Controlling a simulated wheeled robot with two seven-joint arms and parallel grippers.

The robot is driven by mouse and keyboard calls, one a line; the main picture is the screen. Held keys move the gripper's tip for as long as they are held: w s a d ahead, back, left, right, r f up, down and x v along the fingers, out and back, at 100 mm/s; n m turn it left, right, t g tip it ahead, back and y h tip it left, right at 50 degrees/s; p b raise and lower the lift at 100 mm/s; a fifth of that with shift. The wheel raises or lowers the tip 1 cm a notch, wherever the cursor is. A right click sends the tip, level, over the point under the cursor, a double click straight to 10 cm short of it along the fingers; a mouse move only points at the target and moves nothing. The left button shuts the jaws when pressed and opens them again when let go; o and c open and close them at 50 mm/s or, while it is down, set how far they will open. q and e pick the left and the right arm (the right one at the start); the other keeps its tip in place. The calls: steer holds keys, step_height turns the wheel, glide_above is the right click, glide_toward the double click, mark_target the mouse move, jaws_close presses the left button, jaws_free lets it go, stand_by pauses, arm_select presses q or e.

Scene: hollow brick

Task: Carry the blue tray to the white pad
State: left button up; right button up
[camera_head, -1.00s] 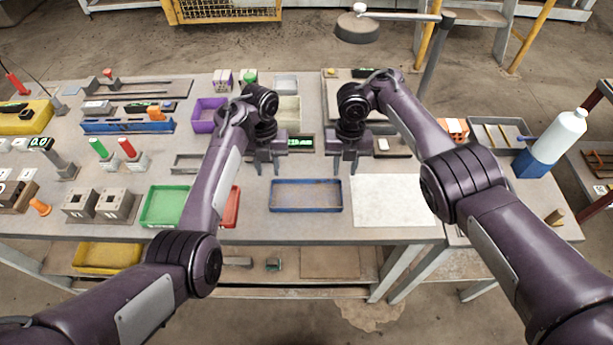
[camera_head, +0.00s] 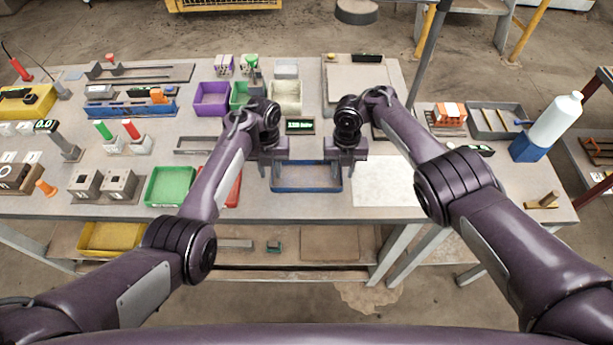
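The blue tray (camera_head: 306,189) lies flat on the table near its front edge, and it looks empty. My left gripper (camera_head: 273,170) points down at the tray's left end, its fingers apart and seemingly on either side of the end wall. My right gripper (camera_head: 341,170) points down at the right end in the same way, fingers apart. I cannot tell whether either touches the tray. The grippers hide the tray's back corners. The white pad (camera_head: 385,188) lies flat just right of the tray, bare, partly hidden by my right arm.
A green tray (camera_head: 168,186) and a red tray (camera_head: 234,190) stand left of the blue tray, the red one partly behind my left arm. A small display (camera_head: 300,126) stands behind it. A white-and-blue bottle (camera_head: 548,130) stands at the far right.

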arm_select(q)
steer(key=shift+w+f, duration=0.15)
steer(key=shift+f, duration=0.1)
arm_select(e)
steer(key=shift+w+f, duration=0.15)
steer(key=shift+f, duration=0.1)
arm_select(q)
jaws_close()
arm_select(e)
jaws_close()
arm_select(q)
steer(key=shift+r, duration=0.1)
arm_select(e)
steer(key=shift+r, duration=0.1)
